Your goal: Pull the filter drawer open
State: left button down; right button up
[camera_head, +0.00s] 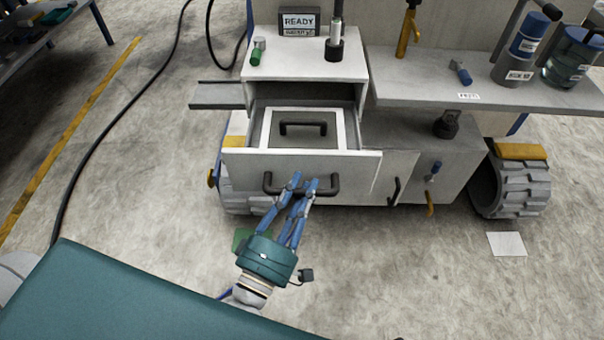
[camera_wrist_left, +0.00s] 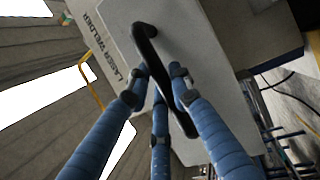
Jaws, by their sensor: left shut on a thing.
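The filter drawer (camera_head: 235,165) is a light grey drawer in the cabinet, and it stands pulled partly out. A lidded box or filter with a black top handle (camera_head: 303,128) sits inside it. A black bar handle (camera_head: 327,186) is on the drawer's front; it also shows in the left wrist view (camera_wrist_left: 149,40). My left gripper (camera_head: 302,184), with blue fingers, is shut on the front handle. In the left wrist view its fingertips (camera_wrist_left: 163,77) close around the bar. My right gripper is not in view.
A shelf (camera_head: 420,92) with canisters (camera_head: 528,36) is at the right. A READY display (camera_head: 299,22) stands on the cabinet top. A large wheel (camera_head: 510,188) is at the right. Floor in front of the drawer is mostly clear.

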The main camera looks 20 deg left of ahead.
pick_arm(q)
jog(key=shift+s+d, duration=0.15)
jog(key=shift+s, duration=0.45)
jog(key=shift+s+d, duration=0.15)
jog(key=shift+s, duration=0.45)
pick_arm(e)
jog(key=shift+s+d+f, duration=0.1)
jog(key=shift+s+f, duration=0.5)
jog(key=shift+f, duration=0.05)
pick_arm(q)
jog(key=c, duration=1.5)
grip_release()
jog(key=v, duration=1.2)
jog(key=shift+f, duration=0.15)
